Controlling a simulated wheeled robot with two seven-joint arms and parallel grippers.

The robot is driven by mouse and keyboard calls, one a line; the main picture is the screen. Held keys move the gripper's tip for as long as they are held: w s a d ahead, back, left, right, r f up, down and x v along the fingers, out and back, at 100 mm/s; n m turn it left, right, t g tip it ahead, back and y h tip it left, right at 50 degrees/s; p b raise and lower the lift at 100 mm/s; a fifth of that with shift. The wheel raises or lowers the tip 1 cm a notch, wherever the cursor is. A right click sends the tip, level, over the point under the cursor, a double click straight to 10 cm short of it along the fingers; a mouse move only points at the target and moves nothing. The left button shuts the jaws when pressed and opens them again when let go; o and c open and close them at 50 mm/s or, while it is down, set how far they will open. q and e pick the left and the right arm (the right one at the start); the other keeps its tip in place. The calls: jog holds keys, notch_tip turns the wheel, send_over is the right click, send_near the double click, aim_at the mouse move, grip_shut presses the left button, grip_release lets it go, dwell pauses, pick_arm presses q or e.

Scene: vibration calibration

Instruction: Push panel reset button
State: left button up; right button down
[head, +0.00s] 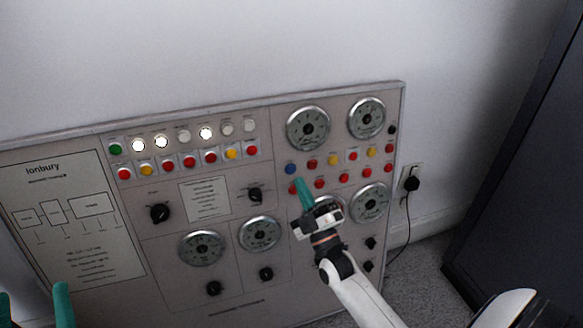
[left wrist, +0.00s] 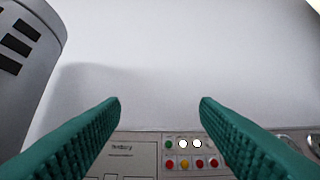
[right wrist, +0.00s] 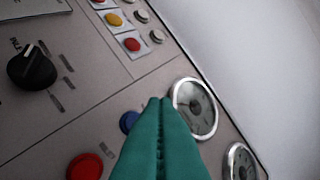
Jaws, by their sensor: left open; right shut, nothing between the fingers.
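The control panel (head: 170,280) leans against the wall and carries several round buttons, lamps, dials and knobs. No label that I can read marks a reset button. A blue button (head: 290,169) sits at the left of the right-hand button rows, with a red button (head: 293,188) below it. My right gripper (head: 300,182) is shut and empty, its tips just below the blue button. In the right wrist view the tips partly cover the blue button (right wrist: 128,122); contact cannot be told. My left gripper (left wrist: 160,100) is open and empty, left of the panel's middle.
Round gauges (head: 308,127) lie above and below the right-hand buttons. A black plug (head: 411,183) sits in a wall socket right of the panel. A dark cabinet (head: 520,160) stands at the right. The white wall above the panel is bare.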

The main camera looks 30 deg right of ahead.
pick_arm(q)
jog(key=w+f+g, duration=0.1)
jog(key=w+f+g+p, duration=0.1)
jog(key=f+g, duration=0.1)
jog(key=shift+f+y, duration=0.3)
jog(key=shift+y, duration=0.1)
pick_arm(e)
jog(key=shift+s+a+r+y, duration=0.1)
jog(key=shift+s+y, duration=0.05)
jog(key=shift+s, duration=0.3)
jog(key=shift+s+a+r+y, duration=0.1)
jog(key=shift+s+y, duration=0.05)
jog(key=shift+s, duration=0.25)
